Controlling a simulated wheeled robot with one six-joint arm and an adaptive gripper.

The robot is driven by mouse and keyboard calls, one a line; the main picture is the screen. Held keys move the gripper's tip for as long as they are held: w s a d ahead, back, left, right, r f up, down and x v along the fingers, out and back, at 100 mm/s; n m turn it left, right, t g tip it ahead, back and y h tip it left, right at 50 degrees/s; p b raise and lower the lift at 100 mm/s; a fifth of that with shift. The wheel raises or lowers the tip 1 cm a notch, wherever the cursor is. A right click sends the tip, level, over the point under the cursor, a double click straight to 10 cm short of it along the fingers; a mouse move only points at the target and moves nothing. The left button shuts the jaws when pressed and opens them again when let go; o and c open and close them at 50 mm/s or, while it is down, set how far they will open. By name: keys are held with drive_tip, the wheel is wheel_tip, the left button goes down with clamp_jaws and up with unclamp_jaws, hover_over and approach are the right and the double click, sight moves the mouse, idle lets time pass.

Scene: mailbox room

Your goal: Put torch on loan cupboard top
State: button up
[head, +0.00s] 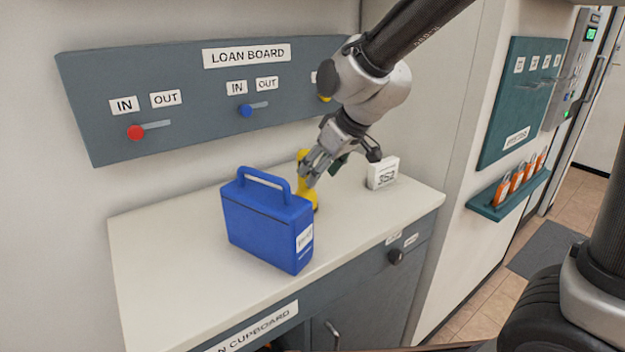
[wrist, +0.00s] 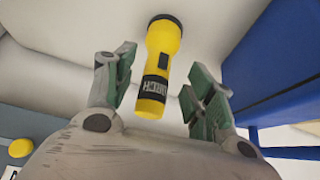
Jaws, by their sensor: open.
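The yellow torch (head: 313,199) stands upright on the loan cupboard top (head: 165,245), just behind and right of the blue case. In the wrist view the torch (wrist: 163,42) shows its black band and lettering. Its narrow end is nearer the camera. My gripper (head: 335,160) is open, tilted down beside the upper part of the torch. In the wrist view its green-padded fingers (wrist: 157,85) are spread to either side of the torch's narrow end, with gaps showing. In the head view a finger hides part of the torch.
A blue case (head: 265,225) with a handle stands close to the torch. A white block marked 352 (head: 382,173) stands to the right. The loan board (head: 200,95) with sliders is on the wall behind. The left part of the top is clear.

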drive_tip(key=v, duration=0.7)
drive_tip(key=s+d+r+m+h, duration=0.1)
drive_tip(key=s+d+m, duration=0.15)
drive_tip(key=d, duration=0.75)
drive_tip(key=s+d+r+m+h, duration=0.15)
drive_tip(key=s+d, duration=0.25)
drive_tip(key=d, duration=0.5)
drive_tip(key=s+d+f+m+h, duration=0.1)
drive_tip(key=s+d+m, duration=0.3)
drive_tip(key=s+d, duration=0.6)
drive_tip(key=shift+s+d+f+m+g+h, duration=0.35)
drive_tip(key=shift+s+h, duration=0.2)
drive_tip(key=shift+s, duration=0.45)
drive_tip(key=shift+a, duration=0.1)
